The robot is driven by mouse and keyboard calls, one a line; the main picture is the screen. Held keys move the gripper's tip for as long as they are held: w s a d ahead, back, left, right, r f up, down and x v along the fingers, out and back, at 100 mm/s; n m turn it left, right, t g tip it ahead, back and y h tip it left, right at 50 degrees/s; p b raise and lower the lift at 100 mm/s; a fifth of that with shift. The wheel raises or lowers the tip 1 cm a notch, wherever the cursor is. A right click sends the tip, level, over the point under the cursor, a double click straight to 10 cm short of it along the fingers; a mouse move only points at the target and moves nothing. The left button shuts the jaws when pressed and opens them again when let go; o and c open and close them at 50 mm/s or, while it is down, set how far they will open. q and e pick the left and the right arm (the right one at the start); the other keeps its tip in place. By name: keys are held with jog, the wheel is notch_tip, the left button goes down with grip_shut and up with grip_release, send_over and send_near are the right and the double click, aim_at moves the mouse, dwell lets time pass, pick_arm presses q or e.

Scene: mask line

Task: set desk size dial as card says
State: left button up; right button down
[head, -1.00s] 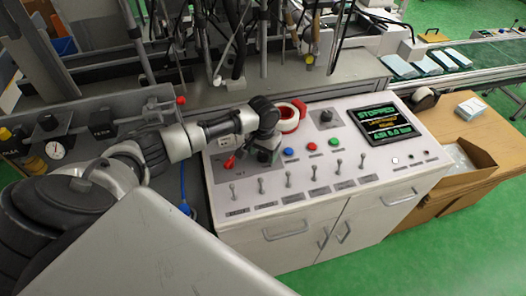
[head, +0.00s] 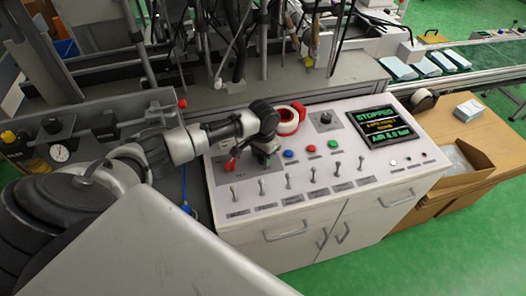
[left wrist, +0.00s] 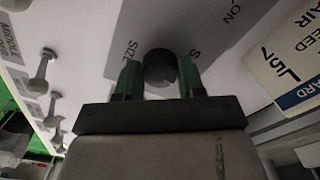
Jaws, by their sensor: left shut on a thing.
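The size dial (left wrist: 160,68) is a round dark knob on the desk's panel, seen in the left wrist view. The printed word SIZE (left wrist: 128,50) is beside it, and a letter S shows on its other side. My left gripper (left wrist: 160,75) has its two green-sided fingers on either side of the knob, shut on it. In the head view my left gripper (head: 264,152) is at the desk's back left and hides the dial. A card (left wrist: 285,65) at the right of the left wrist view reads L 57, with SPEED and AIR partly visible. My right gripper is not in view.
The control desk (head: 290,205) has a row of toggle levers, coloured buttons (head: 311,148), another black knob (head: 325,119) and a screen (head: 384,125) reading STOPPED.

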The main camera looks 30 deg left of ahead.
pick_arm(q)
jog(key=m+p, duration=0.1)
jog(key=m, duration=0.2)
jog(key=shift+r+p, duration=0.1)
jog(key=shift+p, duration=0.2)
jog(key=shift+m+p, duration=0.4)
jog(key=shift+m, duration=1.3)
jog(key=o, duration=0.9)
jog(key=shift+o, duration=0.2)
notch_tip(320, 180, up, 11)
jog(key=shift+b, duration=0.3)
jog(key=shift+f, duration=0.2)
